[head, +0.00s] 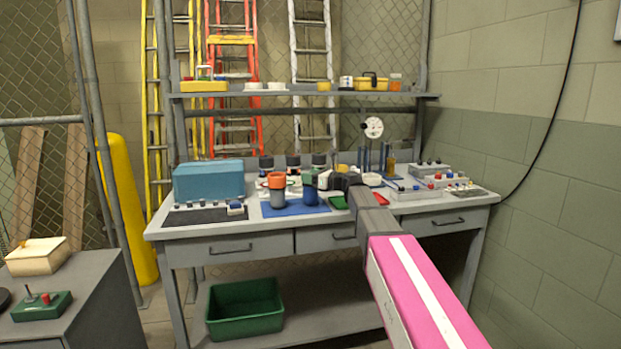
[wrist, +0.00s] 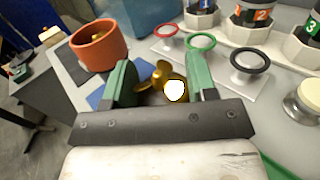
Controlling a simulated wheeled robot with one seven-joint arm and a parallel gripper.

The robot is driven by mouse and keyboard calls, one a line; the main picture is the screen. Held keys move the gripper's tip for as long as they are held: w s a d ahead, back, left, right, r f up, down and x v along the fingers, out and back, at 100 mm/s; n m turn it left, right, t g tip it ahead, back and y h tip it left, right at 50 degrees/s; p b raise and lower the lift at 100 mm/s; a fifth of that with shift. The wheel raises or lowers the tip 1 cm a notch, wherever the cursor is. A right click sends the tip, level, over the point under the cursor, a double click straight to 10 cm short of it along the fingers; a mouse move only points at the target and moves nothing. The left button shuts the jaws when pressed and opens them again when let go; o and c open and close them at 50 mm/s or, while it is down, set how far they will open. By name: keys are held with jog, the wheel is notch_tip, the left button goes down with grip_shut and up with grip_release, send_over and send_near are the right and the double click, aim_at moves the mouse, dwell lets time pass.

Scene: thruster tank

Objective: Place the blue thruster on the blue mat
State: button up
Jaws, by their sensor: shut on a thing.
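The blue thruster (head: 311,197) is upright at the right part of the blue mat (head: 283,211) in the head view; I cannot tell whether its base touches the mat. My gripper (head: 309,180) is shut on it from above, with green fingers on either side. In the wrist view, a gold propeller (wrist: 158,75) shows between the fingertips of my gripper (wrist: 163,82), and the thruster's blue body is mostly hidden.
A green mat (head: 338,203) and a red mat (head: 381,199) lie to the right. A teal box (head: 208,182) and a dark mat (head: 207,217) are at the left. Red, green and black rings (wrist: 249,60) stand behind, near numbered containers (wrist: 253,15).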

jog(key=o, duration=1.4)
jog(key=shift+o, duration=0.2)
jog(key=v, duration=1.2)
